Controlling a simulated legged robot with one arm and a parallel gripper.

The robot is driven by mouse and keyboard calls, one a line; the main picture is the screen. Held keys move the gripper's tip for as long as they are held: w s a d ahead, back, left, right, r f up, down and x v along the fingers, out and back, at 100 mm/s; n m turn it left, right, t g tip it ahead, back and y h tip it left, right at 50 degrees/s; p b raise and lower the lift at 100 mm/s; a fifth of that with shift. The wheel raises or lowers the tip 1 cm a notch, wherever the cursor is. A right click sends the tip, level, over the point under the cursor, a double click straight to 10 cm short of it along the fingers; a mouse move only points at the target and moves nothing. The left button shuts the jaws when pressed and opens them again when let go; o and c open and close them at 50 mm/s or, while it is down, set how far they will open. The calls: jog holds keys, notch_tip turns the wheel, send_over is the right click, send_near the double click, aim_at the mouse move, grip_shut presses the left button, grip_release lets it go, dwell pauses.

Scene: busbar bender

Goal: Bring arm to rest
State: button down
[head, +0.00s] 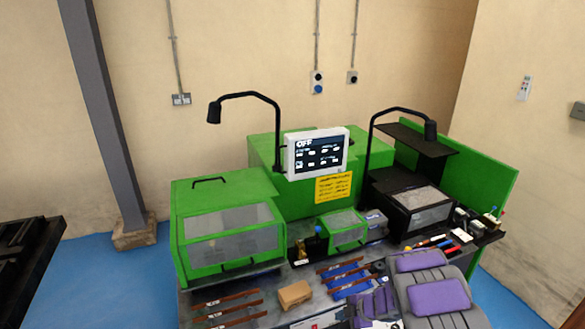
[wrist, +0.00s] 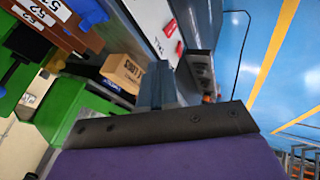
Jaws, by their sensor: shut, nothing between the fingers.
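My gripper (wrist: 157,88) shows in the wrist view as narrow grey fingers beyond a dark plate and a purple housing. It is shut with nothing between the fingers. In the head view my grey and purple arm is folded at the bottom right, in front of the bench, and its fingertips are hard to make out. The green bending machine (head: 226,236) stands on the bench, and its screen (head: 318,153) reads OFF.
Copper bars (head: 226,301) lie at the front left of the bench, others on blue holders (head: 345,277). A cardboard box (head: 294,294) sits between them and shows in the wrist view (wrist: 122,72). Tools (head: 440,241) lie at right. Blue floor (head: 95,270) is clear left of the bench.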

jog(key=w+d+r+m+t+h, duration=0.35)
jog(key=d+r+m+h, duration=0.3)
jog(key=d+r, duration=0.8)
jog(key=s+d+r+m+g+h, duration=0.2)
jog(key=s+r+m+h, duration=0.4)
jog(key=r, duration=0.7)
jog(key=s+a+r+m+g+y, duration=0.1)
jog(key=s+a+r+m+g, duration=0.15)
jog(key=s, duration=0.65)
jog(key=s+a+r+m+g, duration=0.1)
jog(key=s+r+m, duration=0.15)
jog(key=s, duration=0.65)
jog(key=s+a+m+g+y, duration=0.1)
jog(key=s+a+g+y, duration=0.1)
jog(key=s+a, duration=0.6)
jog(key=s+a+f+m+g+y, duration=0.1)
jog(key=s+a+g+y, duration=0.1)
jog(key=s+a, duration=0.7)
jog(key=s+y, duration=0.1)
jog(key=s, duration=0.4)
jog(key=shift+s+g+b, duration=0.3)
jog(key=shift+s+b, duration=0.05)
jog(key=shift+b, duration=0.05)
jog(key=shift+y, duration=0.25)
